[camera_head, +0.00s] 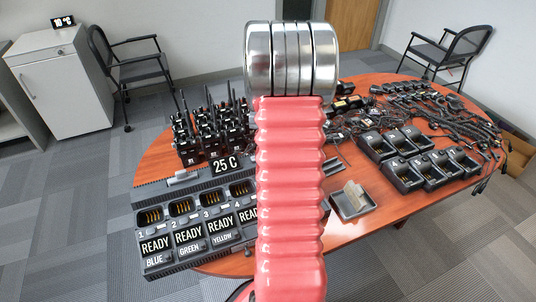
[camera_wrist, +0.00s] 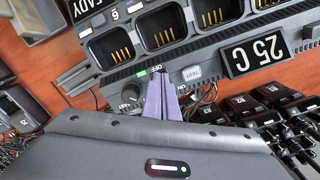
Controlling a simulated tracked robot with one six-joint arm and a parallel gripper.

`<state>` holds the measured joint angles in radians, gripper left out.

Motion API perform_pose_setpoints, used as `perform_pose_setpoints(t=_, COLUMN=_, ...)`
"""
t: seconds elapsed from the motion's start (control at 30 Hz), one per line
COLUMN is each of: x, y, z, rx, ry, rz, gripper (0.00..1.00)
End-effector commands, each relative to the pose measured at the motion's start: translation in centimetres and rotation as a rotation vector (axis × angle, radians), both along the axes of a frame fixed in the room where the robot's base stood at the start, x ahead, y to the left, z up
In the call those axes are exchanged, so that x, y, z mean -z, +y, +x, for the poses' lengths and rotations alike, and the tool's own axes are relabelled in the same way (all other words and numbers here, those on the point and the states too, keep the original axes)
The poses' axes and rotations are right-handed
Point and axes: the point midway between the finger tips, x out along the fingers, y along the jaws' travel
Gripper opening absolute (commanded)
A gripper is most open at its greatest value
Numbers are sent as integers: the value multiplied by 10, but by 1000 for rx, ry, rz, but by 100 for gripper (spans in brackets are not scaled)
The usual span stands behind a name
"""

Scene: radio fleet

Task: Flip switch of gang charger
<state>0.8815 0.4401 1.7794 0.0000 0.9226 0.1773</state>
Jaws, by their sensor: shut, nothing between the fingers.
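The gang charger (camera_head: 190,266) stands at the table's left edge in the head view, with several bays, READY displays and a 25 C display.
Several handheld radios (camera_head: 205,130) stand behind the charger. Several single chargers (camera_head: 404,176) and tangled cables (camera_head: 455,115) cover the table's right side. A small tray (camera_head: 352,204) lies right of my arm. The table (camera_head: 370,228) is bare at its front right.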

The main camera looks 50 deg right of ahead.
Motion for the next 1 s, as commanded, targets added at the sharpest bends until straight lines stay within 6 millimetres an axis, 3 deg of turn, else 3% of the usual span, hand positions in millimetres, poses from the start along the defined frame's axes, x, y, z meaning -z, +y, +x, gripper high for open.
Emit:
perform_pose_setpoints(t=0.63, x=5, y=0, z=0, rx=0, ry=0, rz=-1, gripper=0)
perform_pose_setpoints(t=1.0, x=-12, y=-1, z=0, rx=0, ry=-1, rz=-3, gripper=0)
